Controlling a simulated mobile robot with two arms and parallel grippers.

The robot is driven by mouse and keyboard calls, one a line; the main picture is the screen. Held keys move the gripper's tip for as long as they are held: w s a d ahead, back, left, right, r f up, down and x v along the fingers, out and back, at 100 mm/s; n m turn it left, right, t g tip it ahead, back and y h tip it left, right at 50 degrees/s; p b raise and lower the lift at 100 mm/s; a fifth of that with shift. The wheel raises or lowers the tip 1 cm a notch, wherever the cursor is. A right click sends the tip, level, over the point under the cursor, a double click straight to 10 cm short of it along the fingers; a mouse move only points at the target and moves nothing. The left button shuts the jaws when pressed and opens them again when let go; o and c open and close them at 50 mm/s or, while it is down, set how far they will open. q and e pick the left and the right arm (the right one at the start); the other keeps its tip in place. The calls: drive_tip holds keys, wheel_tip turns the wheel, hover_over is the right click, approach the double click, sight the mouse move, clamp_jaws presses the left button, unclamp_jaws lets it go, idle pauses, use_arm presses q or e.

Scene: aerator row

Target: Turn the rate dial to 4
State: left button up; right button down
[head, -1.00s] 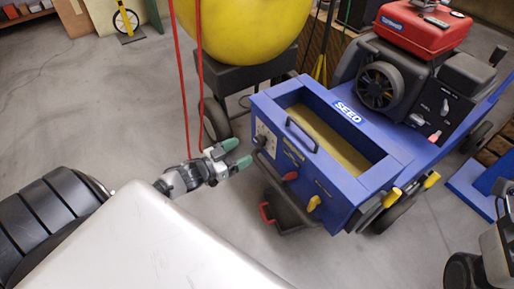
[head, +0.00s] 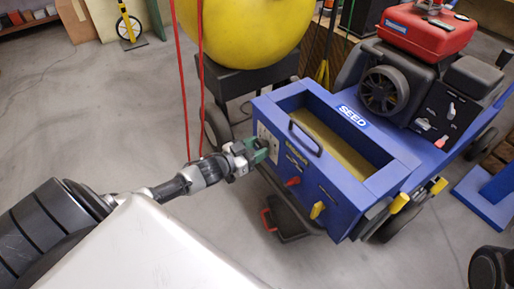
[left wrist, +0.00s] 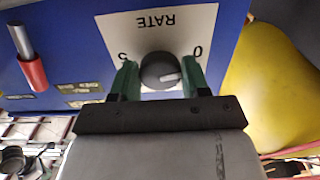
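The rate dial, a round dark knob (left wrist: 161,71) with a pale pointer mark, sits on a white plate (left wrist: 150,24) on the blue seeder box. The plate shows upside down in the left wrist view, with 0 at right and 5 at left. The pointer mark points right and slightly down, on the 0 side. My left gripper (left wrist: 160,76) has its green fingers either side of the knob, with very little space between; no firm grip shows. In the head view my left gripper (head: 260,151) is at the plate and hides the knob. My right gripper is not in view.
The blue SEED box (head: 335,212) has a black handle (head: 305,138), a red knob (head: 293,181) and a yellow knob (head: 317,210). Red cords (head: 185,85) hang near my left arm. A yellow hopper (head: 245,30) stands behind.

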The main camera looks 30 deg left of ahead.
use_arm(q)
drive_tip(key=shift+c, duration=0.7)
